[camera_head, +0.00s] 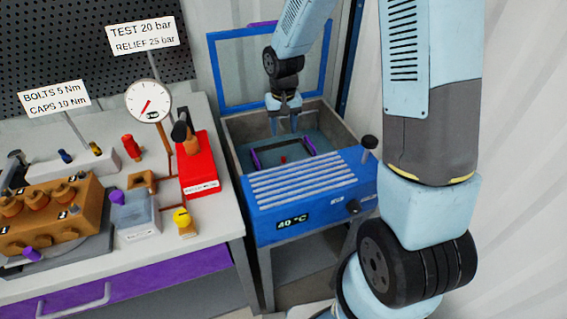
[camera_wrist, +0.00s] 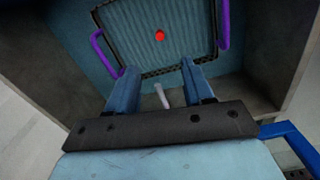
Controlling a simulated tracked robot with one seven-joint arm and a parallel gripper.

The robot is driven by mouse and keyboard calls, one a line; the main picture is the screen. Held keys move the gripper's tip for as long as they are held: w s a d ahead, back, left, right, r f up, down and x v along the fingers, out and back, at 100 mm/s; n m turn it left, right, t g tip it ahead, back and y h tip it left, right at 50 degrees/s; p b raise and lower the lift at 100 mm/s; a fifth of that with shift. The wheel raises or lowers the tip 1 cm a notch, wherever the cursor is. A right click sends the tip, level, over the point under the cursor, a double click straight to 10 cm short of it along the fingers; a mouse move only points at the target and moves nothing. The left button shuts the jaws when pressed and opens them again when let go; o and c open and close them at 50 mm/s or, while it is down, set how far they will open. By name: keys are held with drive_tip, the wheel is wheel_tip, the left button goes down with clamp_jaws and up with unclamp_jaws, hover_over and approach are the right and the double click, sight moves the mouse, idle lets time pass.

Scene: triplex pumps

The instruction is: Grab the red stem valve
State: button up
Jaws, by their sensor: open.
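A small red round thing, which looks like the red stem valve (camera_head: 283,159), lies in a dark-rimmed basket (camera_head: 258,160) with purple handles, inside the blue-fronted bath. In the wrist view, the red thing (camera_wrist: 159,36) shows as a small disc on the ribbed basket floor, beyond my fingertips and roughly centred between them. My gripper (camera_head: 293,126) is over the bath, pointing down, open and apart from the red thing. A short pale rod (camera_wrist: 161,96) shows between my fingers (camera_wrist: 157,72) in the wrist view; I cannot tell what it belongs to.
The bath's walls (camera_head: 341,139) and raised blue lid frame (camera_head: 217,75) surround my gripper. Its front panel (camera_head: 307,190) reads 40 °C. The bench at left holds a brown pump block (camera_head: 50,214), a gauge (camera_head: 149,101), a red pump box (camera_head: 198,163) and another red part (camera_head: 131,146).

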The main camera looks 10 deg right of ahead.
sight(283, 157)
wheel_tip(283, 157, down, 8)
drive_tip(key=shift+f, duration=0.1)
drive_tip(key=f, duration=0.3)
drive_tip(key=shift+s+f, duration=0.3)
drive_tip(key=shift+f, duration=0.7)
drive_tip(key=shift+c, duration=0.5)
clamp_jaws()
